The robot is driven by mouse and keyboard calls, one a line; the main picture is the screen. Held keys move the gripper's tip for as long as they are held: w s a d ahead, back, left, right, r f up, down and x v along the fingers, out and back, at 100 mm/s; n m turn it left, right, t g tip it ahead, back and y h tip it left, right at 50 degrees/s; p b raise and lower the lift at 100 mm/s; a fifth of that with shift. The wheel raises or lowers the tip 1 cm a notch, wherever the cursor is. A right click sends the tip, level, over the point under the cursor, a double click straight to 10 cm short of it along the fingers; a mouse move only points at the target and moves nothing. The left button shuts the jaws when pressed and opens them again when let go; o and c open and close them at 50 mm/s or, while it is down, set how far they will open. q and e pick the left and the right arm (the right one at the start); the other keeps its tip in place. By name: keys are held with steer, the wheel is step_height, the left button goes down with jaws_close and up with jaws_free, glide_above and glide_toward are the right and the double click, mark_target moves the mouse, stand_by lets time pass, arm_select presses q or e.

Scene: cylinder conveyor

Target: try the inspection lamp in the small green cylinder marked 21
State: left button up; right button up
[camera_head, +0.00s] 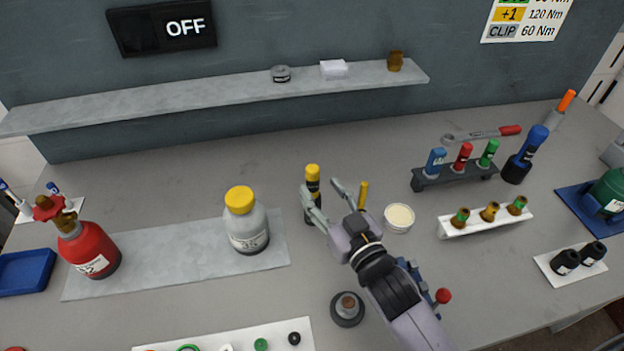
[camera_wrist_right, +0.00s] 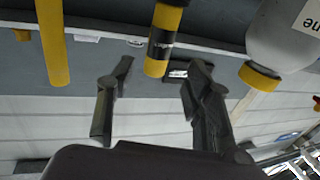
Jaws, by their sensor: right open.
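The inspection lamp (camera_head: 312,181), black with yellow bands and a yellow end, stands upright mid-table. My right gripper (camera_head: 324,199) is open at the lamp, one finger in front of its lower part. In the right wrist view the lamp (camera_wrist_right: 164,38) lines up between the spread fingertips (camera_wrist_right: 162,70); I cannot tell how far it reaches between them. A green cylinder (camera_head: 608,187) is at the right edge, partly cut off, in a blue holder (camera_head: 573,203). Its number is not readable. My left gripper is not in view.
A thin yellow stick (camera_head: 363,193) and a round cream dish (camera_head: 399,218) are close to the right gripper. A grey bottle with a yellow cap (camera_head: 247,232) stands to the left. A dark tool rack (camera_head: 455,176) and white fitting rack (camera_head: 484,222) are on the right.

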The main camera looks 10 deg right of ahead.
mark_target(316, 182)
steer(key=shift+w+a, duration=0.1)
steer(key=shift+w, duration=0.35)
steer(key=x, duration=0.1)
steer(key=p+x, duration=0.1)
steer(key=x, duration=0.1)
steer(key=p+x, duration=0.1)
steer(key=shift+w+f, duration=0.25)
steer(key=shift+f, duration=0.05)
steer(key=shift+w+f, duration=0.1)
steer(key=shift+w, duration=0.1)
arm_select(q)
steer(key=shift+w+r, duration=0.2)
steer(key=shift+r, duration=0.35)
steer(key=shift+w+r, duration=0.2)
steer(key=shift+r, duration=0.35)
arm_select(e)
steer(key=shift+s, duration=0.1)
steer(key=shift+c, duration=0.2)
jaws_close()
